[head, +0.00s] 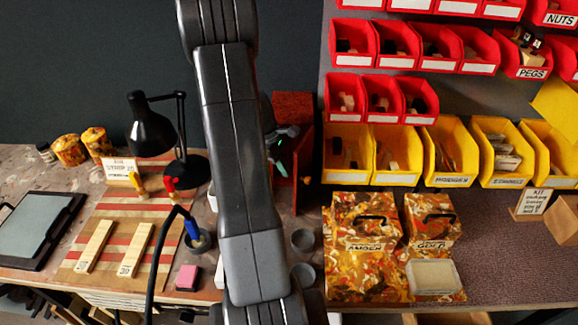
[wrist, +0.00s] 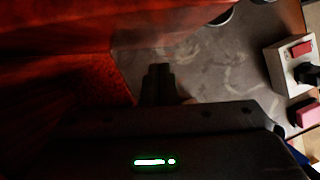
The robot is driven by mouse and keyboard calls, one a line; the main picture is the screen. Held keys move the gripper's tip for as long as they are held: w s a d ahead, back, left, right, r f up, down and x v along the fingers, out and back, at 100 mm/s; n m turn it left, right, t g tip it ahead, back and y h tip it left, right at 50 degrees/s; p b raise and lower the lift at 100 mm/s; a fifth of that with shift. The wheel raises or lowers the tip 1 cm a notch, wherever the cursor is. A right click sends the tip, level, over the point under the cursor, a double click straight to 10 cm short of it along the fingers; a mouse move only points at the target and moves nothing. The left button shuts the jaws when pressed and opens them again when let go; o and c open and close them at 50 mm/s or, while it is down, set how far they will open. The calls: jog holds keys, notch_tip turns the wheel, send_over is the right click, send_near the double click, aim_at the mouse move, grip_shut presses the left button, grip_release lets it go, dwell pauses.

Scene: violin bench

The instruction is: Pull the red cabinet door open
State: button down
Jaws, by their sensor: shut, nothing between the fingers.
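The red cabinet (head: 293,108) stands on the bench behind my arm, and the arm hides its left part. A narrow upright red panel (head: 304,165) shows at its right side; I cannot tell from this view how far the door stands open. In the wrist view, red wooden surfaces (wrist: 90,35) fill the upper left, close to my gripper. My gripper (wrist: 160,72) is shut and empty, its dark fingertips over the grey bench top beside the red wood. In the head view it is mostly hidden behind the arm. No handle is clearly visible.
Grey cups (head: 302,240) stand in front of the cabinet. Yellow bins (head: 347,155) are close on its right. A black lamp (head: 152,130) stands left of my arm.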

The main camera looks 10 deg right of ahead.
jog(key=shift+s+d, duration=0.45)
jog(key=shift+d, duration=0.25)
jog(key=shift+s+d+n+t+b, duration=0.3)
jog(key=shift+s+d+n+b, duration=0.3)
jog(key=shift+s+d, duration=0.5)
jog(key=shift+w, duration=0.15)
send_near(298, 173)
jog(key=a, duration=0.1)
jog(key=w+a+f, duration=0.1)
jog(key=w+a, duration=0.1)
jog(key=shift+w+a+f, duration=0.25)
jog(key=shift+a+f, duration=0.05)
jog(key=shift+a, duration=0.1)
